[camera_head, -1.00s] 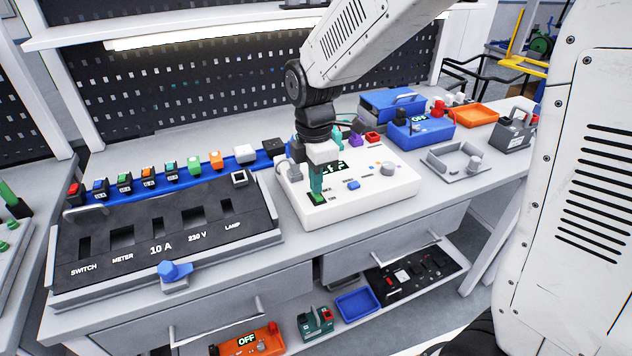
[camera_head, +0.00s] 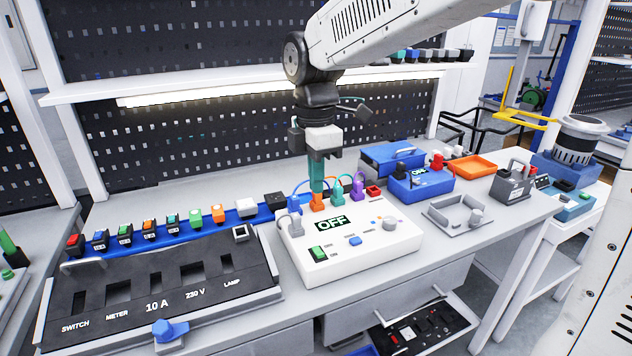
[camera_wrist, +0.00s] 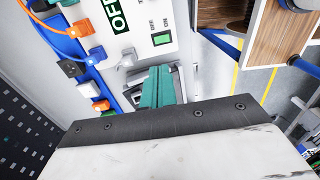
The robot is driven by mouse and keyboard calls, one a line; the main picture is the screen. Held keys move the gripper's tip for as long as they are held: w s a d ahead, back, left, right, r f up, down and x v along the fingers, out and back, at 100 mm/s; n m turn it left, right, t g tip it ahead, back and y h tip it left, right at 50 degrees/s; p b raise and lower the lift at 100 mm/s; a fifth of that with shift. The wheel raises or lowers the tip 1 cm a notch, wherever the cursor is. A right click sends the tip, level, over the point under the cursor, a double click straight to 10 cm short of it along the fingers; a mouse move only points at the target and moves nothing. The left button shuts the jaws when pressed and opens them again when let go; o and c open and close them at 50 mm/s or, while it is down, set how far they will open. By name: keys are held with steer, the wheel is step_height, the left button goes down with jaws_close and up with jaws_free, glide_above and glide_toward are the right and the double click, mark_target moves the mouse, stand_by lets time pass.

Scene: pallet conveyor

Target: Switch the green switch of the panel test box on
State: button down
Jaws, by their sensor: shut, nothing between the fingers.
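The white panel test box (camera_head: 375,250) stands on the workbench. My gripper (camera_head: 316,188), with teal fingers, is shut and empty. In the head view it hangs above the box's back edge, its tips overlapping the orange plug (camera_head: 317,203); I cannot tell whether they touch. In the wrist view the shut fingers (camera_wrist: 158,88) appear below the green switch (camera_wrist: 161,39), apart from it.
Grey, green and purple plugs (camera_head: 357,188) with cables line the box's back edge. A black 10 A panel (camera_head: 150,285) lies to the left. A blue box (camera_head: 420,182), an orange tray (camera_head: 471,166) and a grey fixture (camera_head: 452,217) stand to the right.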

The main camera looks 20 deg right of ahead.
mark_target(319, 254)
steer(key=shift+s+r+g, duration=0.1)
steer(key=shift+g, duration=0.4)
steer(key=f, duration=0.4)
steer(key=s+f, duration=0.1)
steer(key=f, duration=0.9)
steer(key=shift+s, duration=0.35)
